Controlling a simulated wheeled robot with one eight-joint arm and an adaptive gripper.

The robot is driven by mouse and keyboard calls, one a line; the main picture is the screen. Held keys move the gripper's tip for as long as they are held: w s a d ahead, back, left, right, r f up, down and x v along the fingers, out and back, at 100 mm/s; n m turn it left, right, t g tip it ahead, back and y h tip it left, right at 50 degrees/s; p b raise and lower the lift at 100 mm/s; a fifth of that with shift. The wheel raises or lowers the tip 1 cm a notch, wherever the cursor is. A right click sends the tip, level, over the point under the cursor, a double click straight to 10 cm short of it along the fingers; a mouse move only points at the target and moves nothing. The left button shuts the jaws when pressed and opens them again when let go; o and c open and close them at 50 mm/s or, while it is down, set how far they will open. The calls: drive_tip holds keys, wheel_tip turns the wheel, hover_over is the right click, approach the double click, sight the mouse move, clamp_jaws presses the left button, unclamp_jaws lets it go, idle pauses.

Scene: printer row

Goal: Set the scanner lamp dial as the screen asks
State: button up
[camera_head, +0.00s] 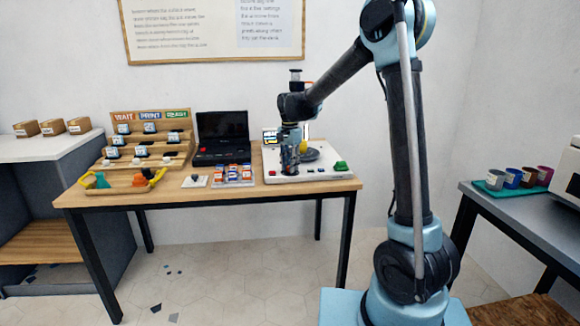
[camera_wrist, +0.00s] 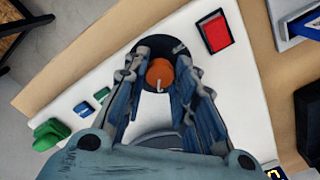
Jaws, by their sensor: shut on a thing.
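The white scanner panel (camera_head: 318,174) lies at the right end of the wooden table. In the wrist view, the round orange dial (camera_wrist: 159,72) with a white pointer mark sits on a black disc on the panel (camera_wrist: 118,93). The mark points towards the bottom of that picture. My gripper (camera_wrist: 160,66) is shut on the dial, one finger on each side. In the head view my gripper (camera_head: 291,158) is over the panel and hides the dial. A small lit screen (camera_head: 270,138) stands behind the panel, partly covered by my arm; its text is too small to read.
A red button (camera_wrist: 215,32) and a green knob (camera_wrist: 49,134) sit on the panel near the dial. A black open device (camera_head: 222,134), a wooden rack (camera_head: 150,148) and a small block tray (camera_head: 233,184) stand left on the table. Mugs (camera_head: 513,178) stand on the right-hand desk.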

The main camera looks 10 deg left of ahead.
idle(0.3)
drive_tip(key=o, duration=1.1)
drive_tip(key=shift+r, duration=0.1)
wheel_tip(320, 180, up, 12)
drive_tip(key=shift+f, duration=0.15)
